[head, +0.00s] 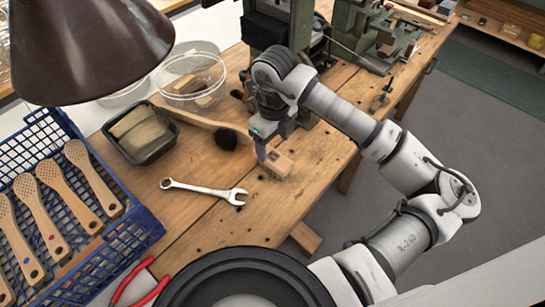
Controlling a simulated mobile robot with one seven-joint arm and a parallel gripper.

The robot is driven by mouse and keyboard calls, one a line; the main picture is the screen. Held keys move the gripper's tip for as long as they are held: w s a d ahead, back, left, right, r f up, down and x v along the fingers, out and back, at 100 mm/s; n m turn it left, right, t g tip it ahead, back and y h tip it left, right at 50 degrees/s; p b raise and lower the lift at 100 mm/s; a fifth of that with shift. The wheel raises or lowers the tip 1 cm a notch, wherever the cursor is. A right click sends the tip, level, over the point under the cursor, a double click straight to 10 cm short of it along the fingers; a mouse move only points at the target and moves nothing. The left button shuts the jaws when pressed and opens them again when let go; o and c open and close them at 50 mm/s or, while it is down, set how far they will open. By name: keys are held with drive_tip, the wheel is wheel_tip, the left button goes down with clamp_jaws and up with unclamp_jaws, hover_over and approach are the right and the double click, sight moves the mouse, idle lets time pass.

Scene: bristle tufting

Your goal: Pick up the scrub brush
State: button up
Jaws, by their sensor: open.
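A brush with a long light wooden handle (187,117) and a dark round bristle tuft (226,139) lies on the wooden bench, right of a black tray; it looks like the scrub brush. My gripper (262,154) is open and points down, right of the tuft and apart from it. It is just above or beside a small wooden block (279,166); I cannot tell whether it touches the block.
A blue crate (118,240) with several perforated wooden brush backs stands at left. A black tray (150,152), a clear round tub (205,100) and a wrench (205,190) lie around the brush. A green machine (270,30) stands behind my gripper. A lamp shade (85,45) hangs upper left. The front right bench is clear.

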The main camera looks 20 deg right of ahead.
sight(273, 156)
drive_tip(key=shift+w+f+p, duration=0.15)
drive_tip(key=shift+f+p, duration=0.55)
drive_tip(key=shift+f, duration=1.1)
drive_tip(key=shift+w+f+p, duration=0.1)
drive_tip(key=shift+f+p, duration=0.55)
drive_tip(key=shift+f, duration=1.15)
drive_tip(key=c, duration=1.1)
drive_tip(key=shift+r, duration=0.1)
wheel_tip(273, 156, up, 19)
drive_tip(key=b, duration=0.5)
drive_tip(key=shift+f+b, duration=0.2)
drive_tip(key=shift+b, duration=0.1)
